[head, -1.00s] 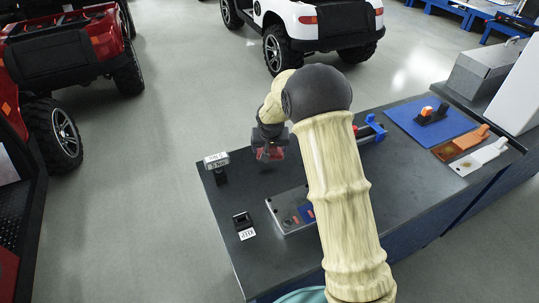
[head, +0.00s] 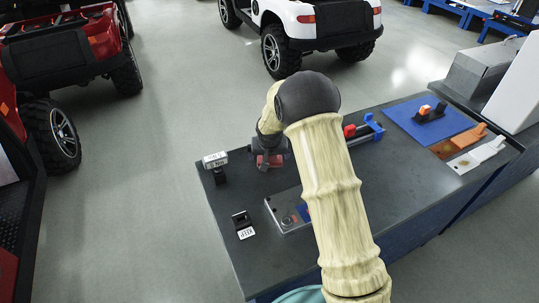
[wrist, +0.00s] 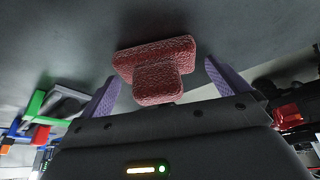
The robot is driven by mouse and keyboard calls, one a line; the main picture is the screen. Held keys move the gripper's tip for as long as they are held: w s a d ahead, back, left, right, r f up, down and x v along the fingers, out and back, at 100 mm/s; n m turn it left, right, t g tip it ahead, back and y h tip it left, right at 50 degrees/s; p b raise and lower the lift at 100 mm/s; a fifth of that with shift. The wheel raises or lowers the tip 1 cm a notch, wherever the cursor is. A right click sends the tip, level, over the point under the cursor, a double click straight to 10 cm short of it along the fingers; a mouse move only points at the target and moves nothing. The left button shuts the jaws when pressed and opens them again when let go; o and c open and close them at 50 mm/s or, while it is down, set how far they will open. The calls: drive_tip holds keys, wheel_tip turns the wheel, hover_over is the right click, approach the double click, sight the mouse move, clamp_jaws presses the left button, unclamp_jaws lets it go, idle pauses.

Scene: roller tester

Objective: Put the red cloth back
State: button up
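The folded red cloth (head: 270,161) is low over or on the dark tabletop near its left far edge; contact with the top is hard to judge in the head view. In the wrist view the red cloth (wrist: 156,70) shows a wide part and a narrower part nearer the palm. My gripper (wrist: 162,78) has its two purple fingers spread, one on each side of the cloth, with a visible gap on both sides. In the head view my gripper (head: 270,155) is right above the cloth and partly hides it.
The dark table (head: 225,255) carries a small display stand (head: 216,167), a labelled black holder (head: 242,225), a grey control box (head: 286,212), a blue frame with a red part (head: 365,131) and a blue mat (head: 410,118). Open floor lies left of the table.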

drive_tip(key=shift+r, duration=0.35)
drive_tip(key=v, duration=1.1)
drive_tip(key=shift+r+b, duration=0.25)
drive_tip(key=shift+b, duration=0.1)
drive_tip(key=shift+s, duration=0.1)
drive_tip(key=s+d+g, duration=0.1)
drive_tip(key=s+d, duration=0.5)
drive_tip(key=s, duration=0.7)
drive_tip(key=s+d+g, duration=0.1)
drive_tip(key=s+d, duration=0.6)
drive_tip(key=s, duration=0.6)
drive_tip(key=shift+r, duration=0.45)
